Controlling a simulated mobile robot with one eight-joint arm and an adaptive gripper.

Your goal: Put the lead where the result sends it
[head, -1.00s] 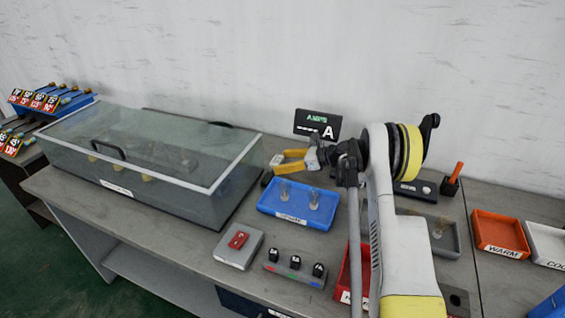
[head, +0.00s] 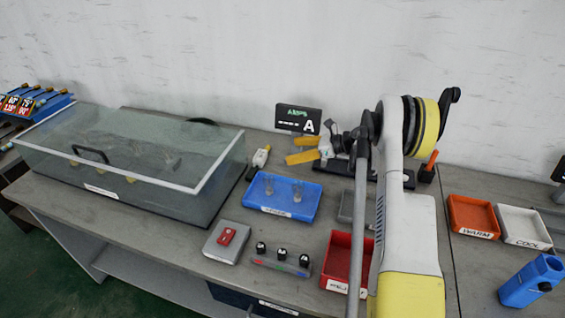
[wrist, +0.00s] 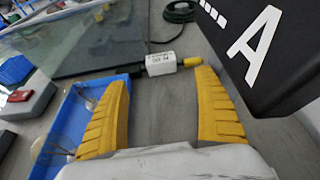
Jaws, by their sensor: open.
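The lead (head: 261,157) has a white labelled body with a yellow end. It lies on the bench between the glass-lidded case and the meter; in the wrist view the lead (wrist: 161,64) is just beyond my fingertips. My gripper (head: 290,150) is open and empty, its yellow fingers pointing at the lead without touching it. The gripper also shows in the wrist view (wrist: 163,78). The meter (head: 298,119) shows dashes and a large A. A red tray (head: 338,262) is partly behind my arm. An orange tray (head: 472,214) reads WARM, a white tray (head: 521,226) COOL.
The glass-lidded case (head: 120,160) fills the bench's left. A blue tray (head: 282,197) with clear glass-like pieces sits close to my left finger. A grey box with a red button (head: 226,238) and a switch strip (head: 281,262) stand in front. A blue container (head: 531,281) is at right.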

